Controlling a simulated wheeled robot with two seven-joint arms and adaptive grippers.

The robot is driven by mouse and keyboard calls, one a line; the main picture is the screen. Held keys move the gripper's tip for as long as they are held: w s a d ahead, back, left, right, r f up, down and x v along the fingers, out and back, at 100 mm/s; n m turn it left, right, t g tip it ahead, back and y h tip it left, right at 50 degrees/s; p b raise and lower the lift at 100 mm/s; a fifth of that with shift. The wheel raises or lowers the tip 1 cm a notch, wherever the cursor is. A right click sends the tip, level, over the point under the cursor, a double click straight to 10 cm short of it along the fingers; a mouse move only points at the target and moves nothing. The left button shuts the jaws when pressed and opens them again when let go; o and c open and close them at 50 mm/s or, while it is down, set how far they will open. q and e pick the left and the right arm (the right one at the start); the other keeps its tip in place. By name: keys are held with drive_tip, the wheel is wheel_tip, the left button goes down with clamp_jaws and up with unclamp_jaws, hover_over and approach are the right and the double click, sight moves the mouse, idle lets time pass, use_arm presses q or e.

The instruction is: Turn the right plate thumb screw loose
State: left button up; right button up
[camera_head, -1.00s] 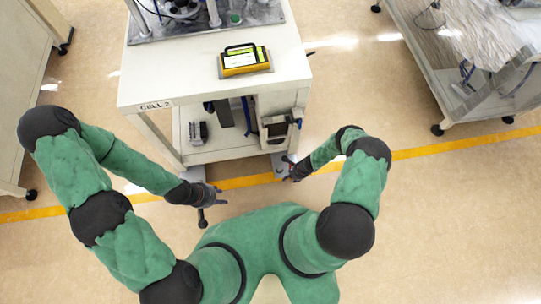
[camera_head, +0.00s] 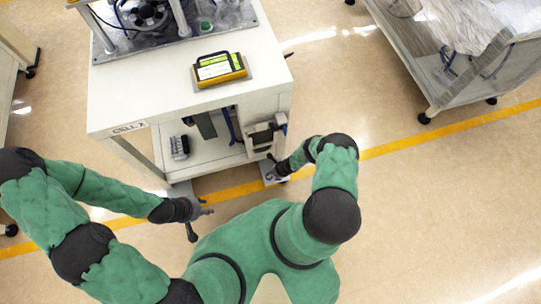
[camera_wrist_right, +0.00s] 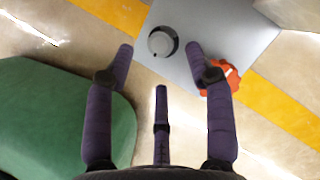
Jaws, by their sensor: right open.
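The right floor plate (camera_wrist_right: 215,25) is grey and shows under my right gripper in the wrist view. It also shows beside the cart in the head view (camera_head: 270,178). A round dark knob with a grey top (camera_wrist_right: 162,42) sits on it, ahead of and between my open right fingertips (camera_wrist_right: 160,52). A red-orange lobed knob (camera_wrist_right: 226,74) lies by the right finger, which partly covers it. I cannot tell for certain which knob is the thumb screw. My right gripper (camera_head: 272,170) holds nothing. My left gripper (camera_head: 206,212) is near the left plate (camera_head: 181,189); its jaw opening is unclear.
The cell cart (camera_head: 120,92) stands ahead, with a yellow-black device (camera_head: 219,69) on top and a lower shelf (camera_head: 200,152). Another cart (camera_head: 470,85) with wrapped material stands at the right. A yellow floor line (camera_head: 440,136) crosses below. Floor to the right is clear.

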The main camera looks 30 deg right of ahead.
sight(271, 176)
drive_tip(key=shift+b+x, duration=1.2)
drive_tip(key=shift+x, duration=0.85)
clamp_jaws()
